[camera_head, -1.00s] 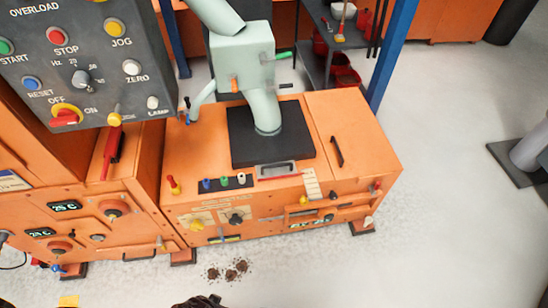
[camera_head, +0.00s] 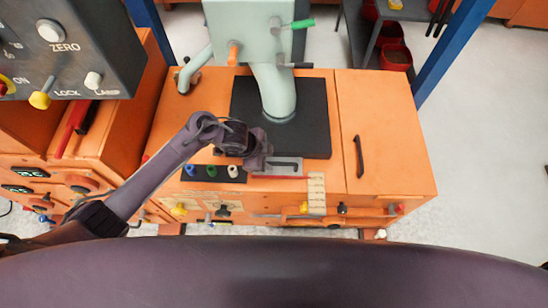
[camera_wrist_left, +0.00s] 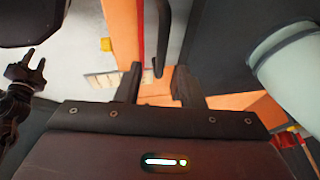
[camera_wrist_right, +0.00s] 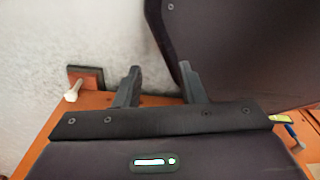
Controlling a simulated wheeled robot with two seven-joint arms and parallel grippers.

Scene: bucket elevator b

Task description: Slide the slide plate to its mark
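The slide plate is a grey plate (camera_head: 260,172) with a dark bar handle (camera_head: 287,164), at the front edge of the black square pad (camera_head: 308,115) on the orange machine. A pale marked strip (camera_head: 317,194) lies right of it on the machine's front. My left gripper (camera_head: 266,160) is over the plate's left part, at the handle's left end. In the left wrist view its fingers (camera_wrist_left: 157,84) are open, with the handle (camera_wrist_left: 161,35) showing between and beyond them. I cannot tell whether they touch it. My right gripper (camera_wrist_right: 160,80) is open and empty; the head view does not show it.
A pale green pipe (camera_head: 275,95) stands on the black pad. Coloured knobs (camera_head: 211,171) sit left of the plate. A lid handle (camera_head: 359,156) is to the right. The grey control panel (camera_head: 85,45) fills the upper left.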

